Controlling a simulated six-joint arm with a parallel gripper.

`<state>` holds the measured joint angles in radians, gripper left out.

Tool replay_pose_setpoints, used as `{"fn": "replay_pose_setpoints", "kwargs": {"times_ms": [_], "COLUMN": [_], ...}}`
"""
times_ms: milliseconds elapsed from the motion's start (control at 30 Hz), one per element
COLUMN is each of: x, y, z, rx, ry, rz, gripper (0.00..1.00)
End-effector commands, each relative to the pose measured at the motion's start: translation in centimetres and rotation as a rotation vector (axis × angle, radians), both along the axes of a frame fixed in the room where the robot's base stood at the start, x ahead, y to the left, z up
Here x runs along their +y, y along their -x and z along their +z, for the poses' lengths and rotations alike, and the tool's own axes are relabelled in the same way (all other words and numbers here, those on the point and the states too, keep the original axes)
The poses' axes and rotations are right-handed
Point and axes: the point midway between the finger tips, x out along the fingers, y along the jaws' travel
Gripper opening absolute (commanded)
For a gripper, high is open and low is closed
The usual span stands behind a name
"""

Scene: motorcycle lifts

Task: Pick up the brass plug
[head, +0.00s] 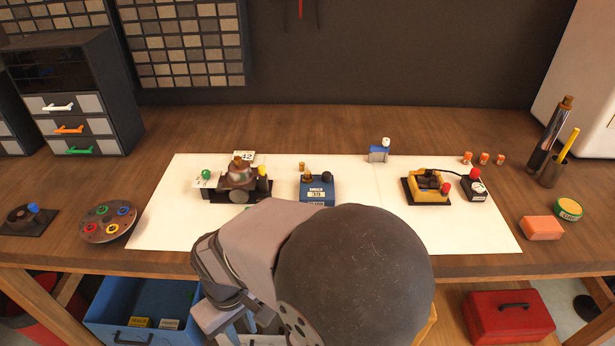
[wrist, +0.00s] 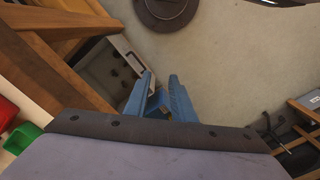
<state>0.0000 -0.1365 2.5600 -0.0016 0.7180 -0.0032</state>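A small brass-coloured plug (head: 302,168) shows at the back left of a blue box (head: 317,189) on the white mat; it looks like the brass plug, but it is too small to see in detail. A black knob (head: 327,177) sits to its right. My gripper (wrist: 160,77) is open and empty in the wrist view, its two blue fingers apart with floor showing between them. In the head view it is low at the table's front edge, partly hidden by my own arm. The plug is not in the wrist view.
On the white mat (head: 160,215) stand a dark rounded device (head: 238,178) to the left, a yellow device (head: 428,184) to the right and a small blue-white block (head: 379,154) behind. A round tray (head: 104,235) and an orange block (head: 541,228) flank the mat.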

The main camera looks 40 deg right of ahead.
Motion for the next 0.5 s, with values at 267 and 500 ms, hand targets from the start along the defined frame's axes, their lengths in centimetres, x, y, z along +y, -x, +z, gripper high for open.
{"fn": "replay_pose_setpoints", "kwargs": {"times_ms": [267,500], "x": [0.0,-0.5], "y": [0.0,-1.6], "z": [0.0,1.1], "rx": [0.0,-0.001], "ry": [0.0,0.0], "rz": [0.0,0.002], "gripper": [0.35,0.35]}}
